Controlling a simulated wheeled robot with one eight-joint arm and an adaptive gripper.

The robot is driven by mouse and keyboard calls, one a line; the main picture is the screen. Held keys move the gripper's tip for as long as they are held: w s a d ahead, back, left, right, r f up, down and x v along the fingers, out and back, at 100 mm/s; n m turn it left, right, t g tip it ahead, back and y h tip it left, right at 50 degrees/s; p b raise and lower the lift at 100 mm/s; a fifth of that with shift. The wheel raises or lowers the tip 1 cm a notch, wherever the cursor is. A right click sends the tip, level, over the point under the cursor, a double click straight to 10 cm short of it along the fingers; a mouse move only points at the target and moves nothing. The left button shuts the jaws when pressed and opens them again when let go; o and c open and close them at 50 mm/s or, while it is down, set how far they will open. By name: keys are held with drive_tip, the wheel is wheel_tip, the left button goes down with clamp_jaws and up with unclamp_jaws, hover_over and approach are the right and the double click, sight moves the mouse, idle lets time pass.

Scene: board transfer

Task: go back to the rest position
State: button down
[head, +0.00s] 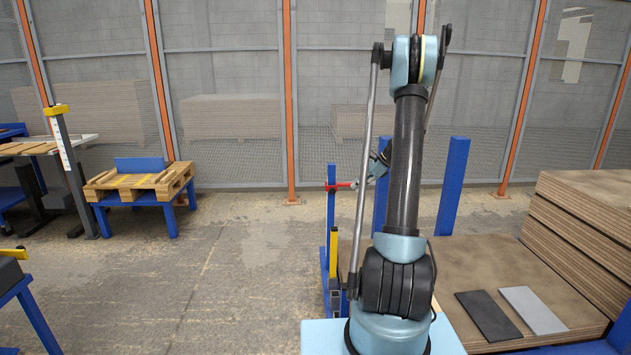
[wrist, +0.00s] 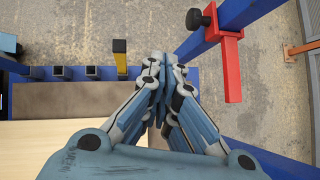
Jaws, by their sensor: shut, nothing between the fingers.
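My gripper (wrist: 165,65) is in the middle of the wrist view, its fingers drawn together at the tips with nothing between them. In the head view my gripper (head: 375,165) shows only in part, behind my raised arm. It is in the air close to a blue post with a red clamp (head: 340,186). In the wrist view the red clamp (wrist: 231,65) is to the right of the fingers, apart from them. A pale board surface (wrist: 45,145) lies below at the lower left of the wrist view.
At the right, a dark grey panel (head: 488,315) and a light grey panel (head: 534,310) lie on brown board beside a tall board stack (head: 585,225). Blue posts (head: 453,185) stand behind my arm. A wooden pallet (head: 140,184) is at the left. Open floor (head: 200,270) lies between.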

drive_tip(key=s+a+r+n+h, duration=0.1)
drive_tip(key=s+a+r+n, duration=0.2)
drive_tip(key=s, duration=0.6)
drive_tip(key=s+a+r+n+h, duration=0.15)
drive_tip(key=s+r+n, duration=0.25)
drive_tip(key=s, duration=0.4)
drive_tip(key=s+a+r+n+h, duration=0.1)
drive_tip(key=s+a+r+n, duration=0.25)
drive_tip(key=s, duration=0.55)
drive_tip(key=s+d+f+n+h, duration=0.1)
drive_tip(key=s+f+n, duration=0.1)
drive_tip(key=s, duration=0.6)
drive_tip(key=s+f+n+h, duration=0.1)
drive_tip(key=s+f+n, duration=0.2)
drive_tip(key=s, duration=0.5)
drive_tip(key=s+d+f+n+h, duration=0.1)
drive_tip(key=s+f+n+h, duration=0.1)
drive_tip(key=s+n, duration=0.3)
drive_tip(key=s+f, duration=0.1)
drive_tip(key=s, duration=0.2)
drive_tip(key=shift+s+d+f, duration=0.25)
drive_tip(key=shift+s+d, duration=0.05)
drive_tip(key=shift+d, duration=0.05)
drive_tip(key=shift+w+f, duration=0.2)
drive_tip(key=shift+w, duration=0.2)
drive_tip(key=shift+s, duration=0.15)
